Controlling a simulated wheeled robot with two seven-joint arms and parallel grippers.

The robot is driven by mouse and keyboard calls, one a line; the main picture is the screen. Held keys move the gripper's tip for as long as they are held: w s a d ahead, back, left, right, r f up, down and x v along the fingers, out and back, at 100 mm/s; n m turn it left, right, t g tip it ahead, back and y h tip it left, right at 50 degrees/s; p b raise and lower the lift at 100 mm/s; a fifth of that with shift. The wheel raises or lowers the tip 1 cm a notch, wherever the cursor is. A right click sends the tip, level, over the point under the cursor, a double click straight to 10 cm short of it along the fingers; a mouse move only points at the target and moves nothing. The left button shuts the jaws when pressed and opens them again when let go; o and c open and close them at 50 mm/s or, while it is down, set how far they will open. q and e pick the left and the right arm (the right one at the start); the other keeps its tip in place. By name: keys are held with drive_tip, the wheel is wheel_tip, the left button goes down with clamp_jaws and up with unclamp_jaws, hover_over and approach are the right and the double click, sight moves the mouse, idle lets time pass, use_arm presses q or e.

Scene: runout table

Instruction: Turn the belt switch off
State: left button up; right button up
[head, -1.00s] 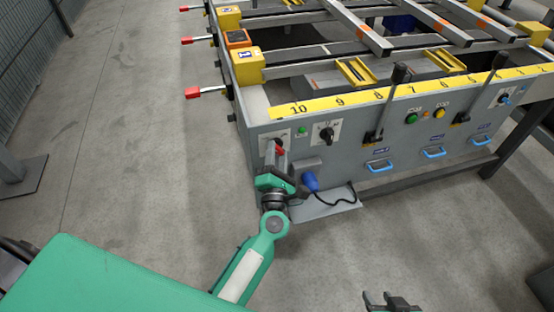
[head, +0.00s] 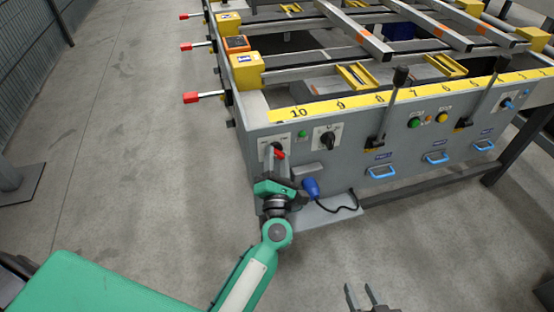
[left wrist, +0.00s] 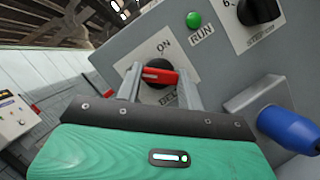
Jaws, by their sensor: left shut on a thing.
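The belt switch is a black round knob with a red handle (left wrist: 160,75) on a white plate marked ON in the left wrist view. The handle lies roughly crosswise in that view, below the ON mark; the lower lettering is partly hidden. In the head view its red handle (head: 281,155) shows at the left end of the grey front panel. My left gripper (head: 275,158) is at the switch, its two fingers shut on the handle from both sides. My right gripper (head: 362,294) is at the bottom edge of the head view, fingers apart and empty, away from the panel.
A green RUN button (left wrist: 194,20) and a black rotary knob (head: 327,140) sit right of the switch. A blue plug (head: 311,188) with a black cable is close below. Black levers (head: 389,105) stand further right. The floor left of the table is clear.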

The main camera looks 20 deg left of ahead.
use_arm(q)
drive_tip(key=shift+f, duration=0.15)
drive_tip(key=o, duration=1)
drive_tip(key=shift+s, duration=0.15)
drive_tip(key=v, duration=1.3)
drive_tip(key=shift+s+d+b, duration=0.15)
drive_tip(key=shift+s+b, duration=0.1)
drive_tip(key=shift+b, duration=0.1)
use_arm(e)
drive_tip(key=shift+a+t+y, duration=0.4)
drive_tip(key=shift+a, duration=0.15)
drive_tip(key=shift+r, duration=0.25)
drive_tip(key=shift+d, duration=0.1)
